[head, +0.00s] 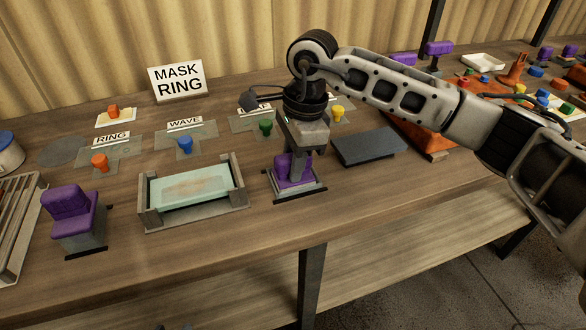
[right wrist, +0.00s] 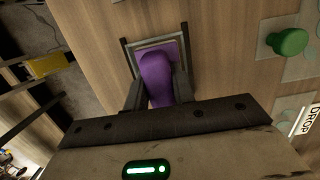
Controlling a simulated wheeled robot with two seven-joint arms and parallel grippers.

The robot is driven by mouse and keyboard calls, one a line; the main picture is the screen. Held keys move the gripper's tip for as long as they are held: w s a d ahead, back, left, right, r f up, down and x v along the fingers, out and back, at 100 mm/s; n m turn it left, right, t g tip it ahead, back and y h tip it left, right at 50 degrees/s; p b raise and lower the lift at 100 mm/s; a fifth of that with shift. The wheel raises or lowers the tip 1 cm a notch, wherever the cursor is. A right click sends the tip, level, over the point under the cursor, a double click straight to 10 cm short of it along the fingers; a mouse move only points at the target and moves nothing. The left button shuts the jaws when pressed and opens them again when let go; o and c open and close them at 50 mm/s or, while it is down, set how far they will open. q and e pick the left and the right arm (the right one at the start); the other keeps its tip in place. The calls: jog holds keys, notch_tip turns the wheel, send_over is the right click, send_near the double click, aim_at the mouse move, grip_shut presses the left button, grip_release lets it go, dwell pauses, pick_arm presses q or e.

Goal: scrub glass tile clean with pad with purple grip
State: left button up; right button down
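The glass tile (head: 195,186) is pale green with a brownish smear and lies in a grey metal frame (head: 150,215). The pad with purple grip (head: 281,172) stands on a small dark-edged tray (head: 300,193) to the right of the tile. My right gripper (head: 296,172) points down over it, its fingers on either side of the purple grip. In the right wrist view the purple grip (right wrist: 157,75) fills the space between the fingers (right wrist: 158,92); whether they press on it is unclear. The pad's underside is hidden. My left gripper is not in view.
Another purple-topped block (head: 72,215) stands left of the frame. A dark flat slab (head: 368,146) lies right of the pad. Orange (head: 100,162), blue (head: 185,146) and green (head: 265,127) knobbed plates stand behind, with a "MASK RING" sign (head: 178,80). A slatted rack (head: 15,225) is far left.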

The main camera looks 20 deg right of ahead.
aim_at(291, 155)
jog(key=shift+r+p, duration=1.3)
jog(key=shift+r, duration=1.05)
